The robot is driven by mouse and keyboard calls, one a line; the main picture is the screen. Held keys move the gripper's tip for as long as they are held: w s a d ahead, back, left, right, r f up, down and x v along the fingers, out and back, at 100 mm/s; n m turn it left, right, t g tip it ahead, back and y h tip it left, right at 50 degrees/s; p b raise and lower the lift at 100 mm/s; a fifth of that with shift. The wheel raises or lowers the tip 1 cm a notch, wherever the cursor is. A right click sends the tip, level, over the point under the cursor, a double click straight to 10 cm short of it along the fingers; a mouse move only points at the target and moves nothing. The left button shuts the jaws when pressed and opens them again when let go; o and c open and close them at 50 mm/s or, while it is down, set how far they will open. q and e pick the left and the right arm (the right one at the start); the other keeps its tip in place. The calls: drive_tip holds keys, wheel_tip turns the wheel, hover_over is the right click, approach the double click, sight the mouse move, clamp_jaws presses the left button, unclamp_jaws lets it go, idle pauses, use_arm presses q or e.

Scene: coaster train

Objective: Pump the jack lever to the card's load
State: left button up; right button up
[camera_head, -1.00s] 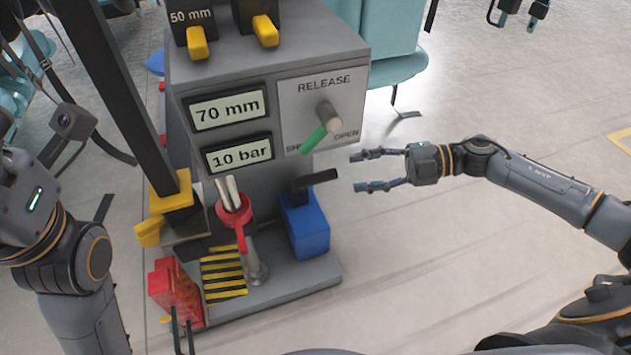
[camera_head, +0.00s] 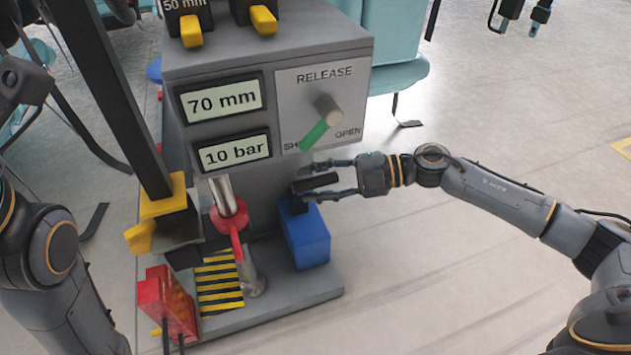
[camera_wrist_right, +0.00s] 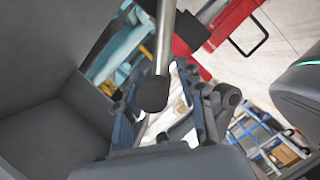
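The jack's dark lever handle (camera_head: 314,182) sticks out to the right above the blue pump block (camera_head: 305,238). My right gripper (camera_head: 322,180) is open, with one finger above and one below the handle; whether they touch it I cannot tell. In the right wrist view a metal rod with a black end (camera_wrist_right: 153,93) hangs between my fingers. The displays read 70 mm (camera_head: 221,101) and 10 bar (camera_head: 234,152). The green-tipped release knob (camera_head: 315,133) points down-left, toward the partly covered left word. No card is readable. My left arm is at the left edge, its fingers out of frame.
A red collar (camera_head: 229,216) sits on the metal cylinder beside the block. A dark post with a yellow foot (camera_head: 162,208) stands left, with a red box (camera_head: 165,300) below it. Teal seats (camera_head: 392,50) stand behind.

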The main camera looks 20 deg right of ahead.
clamp_jaws()
drive_tip(key=shift+n+t, duration=0.3)
drive_tip(key=shift+n, duration=0.2)
drive_tip(key=shift+s+d+f, duration=0.15)
drive_tip(key=shift+s+f, duration=1.75)
drive_tip(key=shift+s, duration=0.05)
drive_tip(key=shift+o, duration=1.9)
unclamp_jaws()
drive_tip(key=v, duration=1.2)
drive_tip(key=shift+w+f, duration=0.1)
drive_tip(key=shift+w, duration=0.05)
